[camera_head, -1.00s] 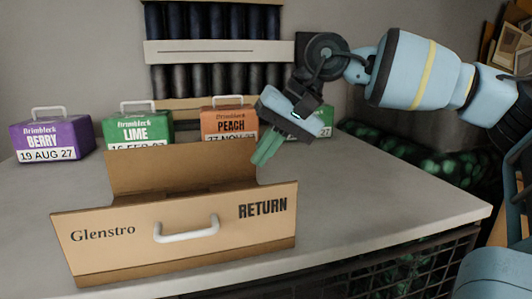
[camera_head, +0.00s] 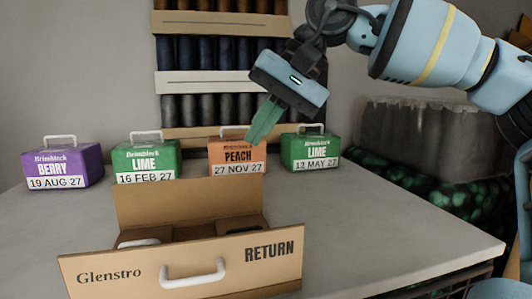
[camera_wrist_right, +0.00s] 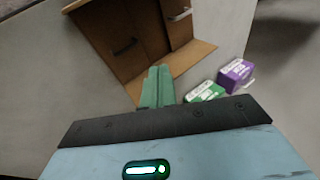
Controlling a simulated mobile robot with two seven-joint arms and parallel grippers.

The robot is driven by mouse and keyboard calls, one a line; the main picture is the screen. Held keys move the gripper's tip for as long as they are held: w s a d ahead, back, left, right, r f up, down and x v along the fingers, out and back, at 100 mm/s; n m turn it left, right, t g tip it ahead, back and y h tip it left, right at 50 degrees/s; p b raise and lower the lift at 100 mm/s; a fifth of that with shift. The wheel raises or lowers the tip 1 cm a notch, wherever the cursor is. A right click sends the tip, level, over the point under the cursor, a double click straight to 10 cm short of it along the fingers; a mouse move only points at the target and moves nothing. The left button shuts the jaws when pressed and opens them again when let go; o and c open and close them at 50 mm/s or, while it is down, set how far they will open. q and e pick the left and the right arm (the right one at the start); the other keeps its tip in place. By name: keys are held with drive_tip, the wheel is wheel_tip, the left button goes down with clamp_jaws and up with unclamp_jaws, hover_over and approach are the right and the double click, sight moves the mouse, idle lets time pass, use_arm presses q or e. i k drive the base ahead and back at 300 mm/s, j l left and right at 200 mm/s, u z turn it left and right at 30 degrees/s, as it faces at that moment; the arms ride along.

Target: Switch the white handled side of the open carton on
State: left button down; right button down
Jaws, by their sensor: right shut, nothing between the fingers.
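The open brown carton (camera_head: 190,207) stands on the grey table, its front panel marked "Glenstro" and "RETURN". A white handle (camera_head: 193,273) is on that front panel. Inside, a dark patch and a pale shape show at the near edge, partly hidden by the panel. The carton also shows in the right wrist view (camera_wrist_right: 135,45), with a white handle at its upper right. My right gripper (camera_head: 263,124) is shut and empty, with green fingers pointing down in the air above and behind the carton, apart from it. My left gripper is not in view.
Behind the carton stand a purple Berry box (camera_head: 64,167), a green Lime box (camera_head: 146,160), an orange Peach box (camera_head: 237,156) and a second Lime box (camera_head: 310,152), each with a white handle. A rack of dark rolls (camera_head: 210,55) is on the wall. The table's right side is clear.

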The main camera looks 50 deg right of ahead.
sight(211, 267)
drive_tip(key=k, duration=1)
